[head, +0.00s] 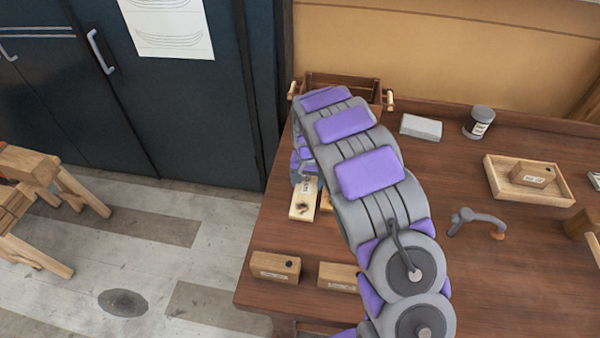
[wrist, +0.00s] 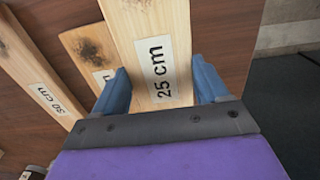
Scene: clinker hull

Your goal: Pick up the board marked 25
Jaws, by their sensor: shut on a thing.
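The board marked 25 cm (wrist: 150,22) is pale wood with a white label, in the middle of the wrist view. My gripper (wrist: 160,78) has one blue finger on each side of it and is shut on it. The board's near end lies between the fingers. In the head view my gripper (head: 304,177) is at the left part of the bench, mostly hidden by my arm. Whether the board is clear of the bench cannot be told.
A board with a dark knot (wrist: 90,52) and a board marked 30 cm (wrist: 25,60) lie left of it. Wooden blocks (head: 275,267) stand at the bench's front left. A handled wooden box (head: 345,86) is behind. Open floor (head: 170,240) lies left of the bench (head: 450,140).

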